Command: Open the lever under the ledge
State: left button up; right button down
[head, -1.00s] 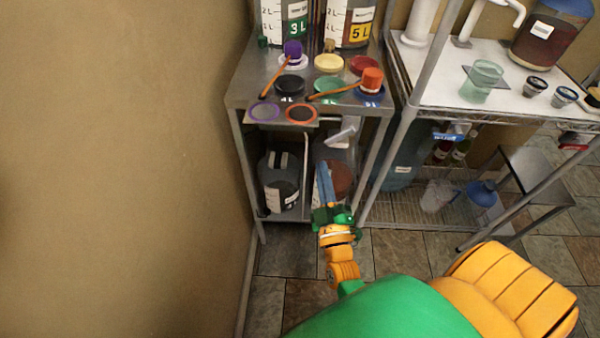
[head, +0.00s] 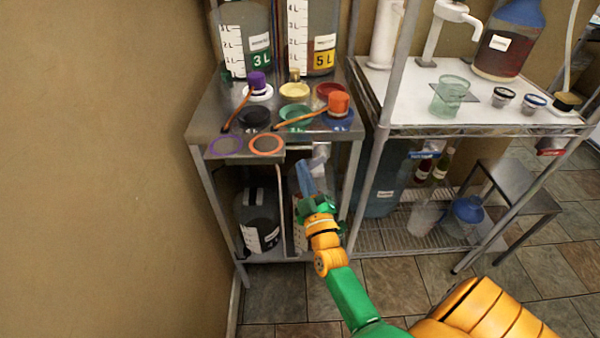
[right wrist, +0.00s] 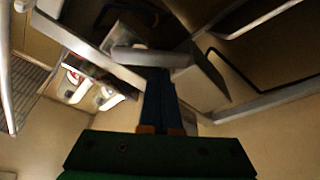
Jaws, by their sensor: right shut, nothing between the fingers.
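The ledge (head: 205,154) is a metal lip at the front of the steel stand, with a purple and an orange ring on it. A pale grey lever (head: 320,157) hangs beneath the stand top, right of the ledge. In the right wrist view a grey rounded bar (right wrist: 150,57), seemingly the lever, lies across the fingertips. My right gripper (head: 303,166) has blue fingers, shut and empty, pointing up just left of the lever. It also shows in the right wrist view (right wrist: 156,75). I cannot tell whether the tips touch the lever. My left gripper is out of view.
A dark container (head: 258,218) stands on the stand's lower shelf, with another partly hidden behind my right gripper. Lids, tools and large 3 L and 5 L jars (head: 318,40) crowd the top. A wire rack (head: 400,235) stands to the right; a wall is left.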

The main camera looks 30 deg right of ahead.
jog(key=shift+s+d+f+n+y+p, duration=0.1)
jog(key=shift+f+n+y+p, duration=0.25)
jog(key=shift+n+y+p, duration=0.6)
jog(key=shift+s+d+f+n+g+y+p, duration=0.1)
jog(key=shift+d+f+n+g+p, duration=0.15)
jog(key=shift+n, duration=0.65)
jog(key=shift+s+d+f+n+g+y+p, duration=0.1)
jog(key=shift+f+n+p, duration=0.2)
jog(key=shift+n, duration=0.55)
jog(key=shift+s+d+f+n+g+y+p, duration=0.1)
jog(key=shift+d+f+n+g+p, duration=0.2)
jog(key=shift+n, duration=0.6)
jog(key=shift+a+r, duration=0.1)
